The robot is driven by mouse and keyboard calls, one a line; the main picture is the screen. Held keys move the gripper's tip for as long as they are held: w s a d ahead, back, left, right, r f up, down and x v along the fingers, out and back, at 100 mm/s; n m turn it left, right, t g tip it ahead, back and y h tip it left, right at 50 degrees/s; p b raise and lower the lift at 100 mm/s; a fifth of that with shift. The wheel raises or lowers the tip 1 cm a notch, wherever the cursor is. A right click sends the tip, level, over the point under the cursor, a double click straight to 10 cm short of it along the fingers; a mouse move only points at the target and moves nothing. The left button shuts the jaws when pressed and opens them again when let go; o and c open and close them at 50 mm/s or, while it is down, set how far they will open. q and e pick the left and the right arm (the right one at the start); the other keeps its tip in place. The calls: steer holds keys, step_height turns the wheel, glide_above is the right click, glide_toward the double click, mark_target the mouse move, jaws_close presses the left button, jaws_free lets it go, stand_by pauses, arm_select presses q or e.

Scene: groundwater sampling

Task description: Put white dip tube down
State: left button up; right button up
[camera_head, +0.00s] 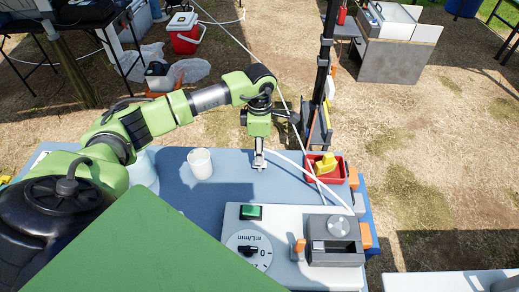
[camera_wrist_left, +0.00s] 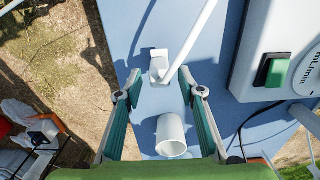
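The white dip tube (camera_head: 300,166) arcs from the blue table top over to the pump unit at the right. In the left wrist view the tube (camera_wrist_left: 193,40) slants down to a small white holder (camera_wrist_left: 158,65) and ends at it. The holder also shows in the head view (camera_head: 260,165), just below my left gripper (camera_head: 259,153). In the left wrist view the fingers of my left gripper (camera_wrist_left: 162,92) are spread wide, and neither touches the tube. The holder lies ahead of the gap between the fingertips. My right gripper is not in view.
A white cup (camera_head: 200,163) stands on the blue table (camera_head: 228,186), left of the gripper. The pump unit (camera_head: 285,270) with a green switch (camera_head: 250,212) is in front. A red tray (camera_head: 326,172) with a yellow item sits at the right edge, near a dark post (camera_head: 322,75).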

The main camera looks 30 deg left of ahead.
arm_select(q)
steer(key=shift+r, duration=0.3)
step_height(320, 180, up, 13)
steer(key=shift+f+b, duration=0.15)
steer(key=shift+b, duration=0.3)
